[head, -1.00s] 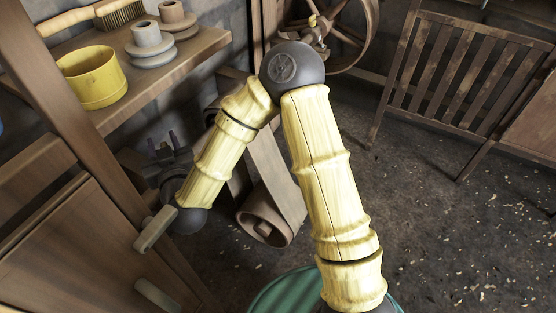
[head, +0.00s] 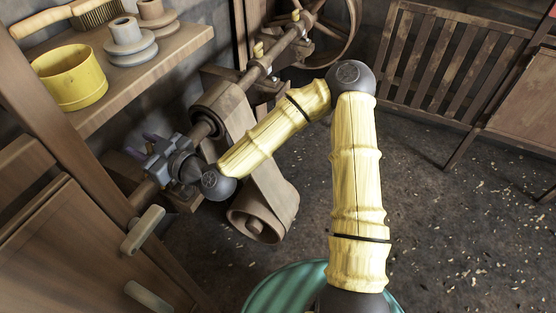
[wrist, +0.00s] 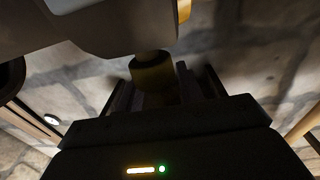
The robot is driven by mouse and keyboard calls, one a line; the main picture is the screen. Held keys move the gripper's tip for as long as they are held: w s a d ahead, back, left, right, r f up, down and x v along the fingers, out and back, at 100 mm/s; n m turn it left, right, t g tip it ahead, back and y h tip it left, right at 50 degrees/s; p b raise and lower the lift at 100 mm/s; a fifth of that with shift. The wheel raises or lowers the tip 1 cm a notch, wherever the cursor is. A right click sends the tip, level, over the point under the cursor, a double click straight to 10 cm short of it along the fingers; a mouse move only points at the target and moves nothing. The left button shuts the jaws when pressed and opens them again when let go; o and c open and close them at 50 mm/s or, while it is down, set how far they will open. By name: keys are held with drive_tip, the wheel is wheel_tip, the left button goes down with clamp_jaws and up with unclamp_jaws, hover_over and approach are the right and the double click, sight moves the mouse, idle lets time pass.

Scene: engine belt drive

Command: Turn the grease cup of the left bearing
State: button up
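My gripper (head: 158,146) is at the near left end of the shaft (head: 262,68) in the head view, where its body hides most of what is there. In the wrist view a dull brass-yellow grease cup (wrist: 153,72) stands between the two dark fingers of my gripper (wrist: 165,88). The fingers look spread on either side of it, with a gap most clearly on the right. I cannot tell whether the left finger touches it. A large grey bearing part (wrist: 100,25) overhangs the cup at the upper left.
A wooden shelf (head: 165,62) holds a yellow pot (head: 70,78) and grey spools (head: 130,42). A spoked wheel (head: 345,30) stands at the back. Open floor (head: 450,220) lies right.

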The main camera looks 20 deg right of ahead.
drive_tip(key=shift+s+f+n+g+y+b, duration=0.1)
drive_tip(key=shift+n+g+y+b, duration=0.35)
drive_tip(key=shift+n+g+y, duration=1.05)
drive_tip(key=b+v, duration=0.4)
drive_tip(key=v, duration=0.6)
drive_tip(key=shift+w+d+r+b, duration=0.25)
drive_tip(key=shift+d+r+b, duration=0.05)
